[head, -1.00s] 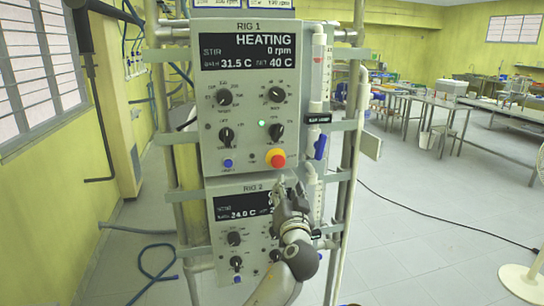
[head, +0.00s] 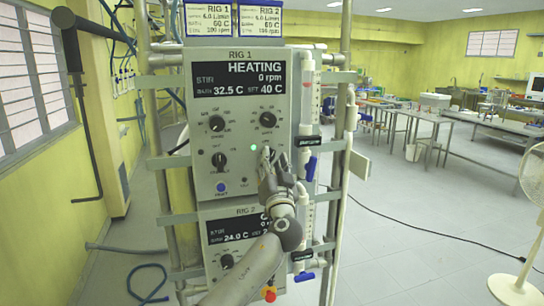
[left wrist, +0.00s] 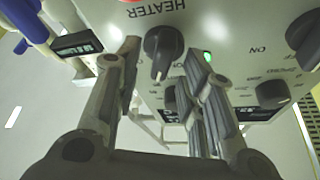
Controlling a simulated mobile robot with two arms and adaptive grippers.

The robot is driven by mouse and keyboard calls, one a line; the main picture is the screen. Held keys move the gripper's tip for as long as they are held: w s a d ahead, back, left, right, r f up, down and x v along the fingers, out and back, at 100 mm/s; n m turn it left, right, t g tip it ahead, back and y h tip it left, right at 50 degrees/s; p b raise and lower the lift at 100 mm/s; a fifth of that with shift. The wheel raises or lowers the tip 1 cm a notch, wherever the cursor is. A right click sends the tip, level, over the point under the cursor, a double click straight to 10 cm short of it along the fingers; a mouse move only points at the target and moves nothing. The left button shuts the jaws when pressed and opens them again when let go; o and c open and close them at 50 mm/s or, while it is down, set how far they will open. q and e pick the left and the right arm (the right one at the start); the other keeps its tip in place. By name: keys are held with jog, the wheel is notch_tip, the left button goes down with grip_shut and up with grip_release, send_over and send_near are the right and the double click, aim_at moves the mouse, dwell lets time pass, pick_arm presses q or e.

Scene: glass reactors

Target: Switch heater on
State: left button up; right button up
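The RIG 1 panel (head: 205,120) in the head view has a display reading HEATING, 0 rpm, bath 32.5 C and set 40 C. A green lamp (head: 253,147) is lit; it also shows in the left wrist view (left wrist: 207,57). My left gripper (head: 275,160) is in front of the panel's lower right, hiding the heater knob and red button there. In the left wrist view the black heater knob (left wrist: 163,50) sits between the spread fingers of my left gripper (left wrist: 163,62), with gaps visible on both sides. My right gripper is out of view.
The RIG 2 panel (head: 217,245) is below, partly covered by my left arm. A blue-handled valve (head: 310,168) stands close right of the gripper. A white fan (head: 515,285) is at far right. Open floor (head: 400,230) lies right of the rack.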

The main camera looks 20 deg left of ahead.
pick_arm(q)
jog(key=shift+w+a+r, duration=0.1)
jog(key=shift+w+a, duration=0.15)
jog(key=shift+w, duration=0.05)
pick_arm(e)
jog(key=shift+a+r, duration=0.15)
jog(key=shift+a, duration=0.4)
